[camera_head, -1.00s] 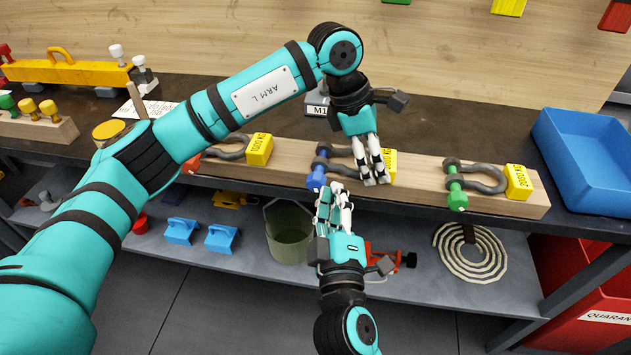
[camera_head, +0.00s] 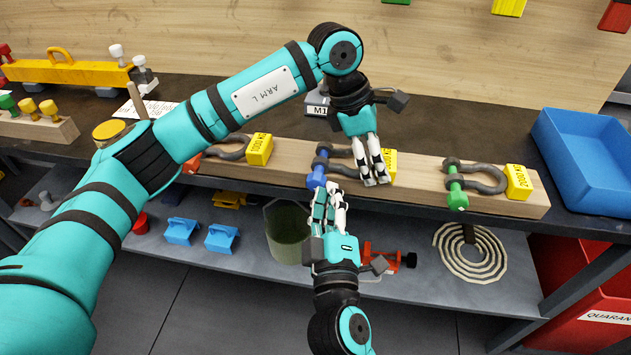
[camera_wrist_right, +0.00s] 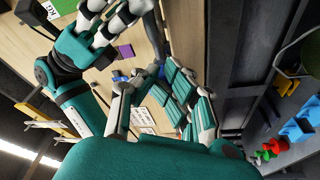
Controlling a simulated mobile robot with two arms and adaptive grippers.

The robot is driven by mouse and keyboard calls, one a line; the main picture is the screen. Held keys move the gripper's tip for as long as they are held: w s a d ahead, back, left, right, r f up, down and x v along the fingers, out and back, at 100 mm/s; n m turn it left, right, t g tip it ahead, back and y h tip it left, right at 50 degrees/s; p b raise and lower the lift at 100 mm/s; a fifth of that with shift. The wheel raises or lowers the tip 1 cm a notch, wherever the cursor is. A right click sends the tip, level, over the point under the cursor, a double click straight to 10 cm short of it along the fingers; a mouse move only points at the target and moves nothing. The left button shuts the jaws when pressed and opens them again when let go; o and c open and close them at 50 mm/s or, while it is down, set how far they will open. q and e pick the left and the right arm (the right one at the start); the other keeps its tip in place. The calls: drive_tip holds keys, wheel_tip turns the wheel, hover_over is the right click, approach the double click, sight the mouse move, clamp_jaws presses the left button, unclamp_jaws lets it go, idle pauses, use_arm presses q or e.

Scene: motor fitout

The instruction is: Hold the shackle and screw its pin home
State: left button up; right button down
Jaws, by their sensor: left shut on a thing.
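The middle shackle has a dark grey bow (camera_head: 338,152) and a blue pin (camera_head: 318,174). It lies at the front of a wooden board. My left gripper (camera_head: 373,178) reaches down from above and is shut on the bow, beside the yellow block. My right gripper (camera_head: 329,187) comes from below, its fingertips close to the blue pin's head. In the right wrist view its fingers (camera_wrist_right: 150,82) stand apart, with a small blue part (camera_wrist_right: 118,75) beyond them. I cannot tell whether they touch the pin. The pin's thread is hidden.
A shackle with a green pin (camera_head: 457,196) is to the right on the wooden board (camera_head: 425,183); another with a red pin (camera_head: 191,163) is to the left. A blue tray (camera_head: 585,165) stands at the right. Below, a shelf (camera_head: 400,285) holds a green bucket (camera_head: 288,245) and a red clamp-like tool (camera_head: 390,258).

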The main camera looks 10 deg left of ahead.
drive_tip(key=shift+s+a+f, duration=0.1)
drive_tip(key=shift+a+f, duration=0.4)
drive_tip(key=shift+f, duration=0.15)
drive_tip(key=shift+a, duration=0.15)
drive_tip(key=shift+f, duration=0.15)
drive_tip(key=s, duration=0.6)
drive_tip(key=shift+d+f, duration=0.2)
drive_tip(key=shift+d, duration=0.15)
idle(0.4)
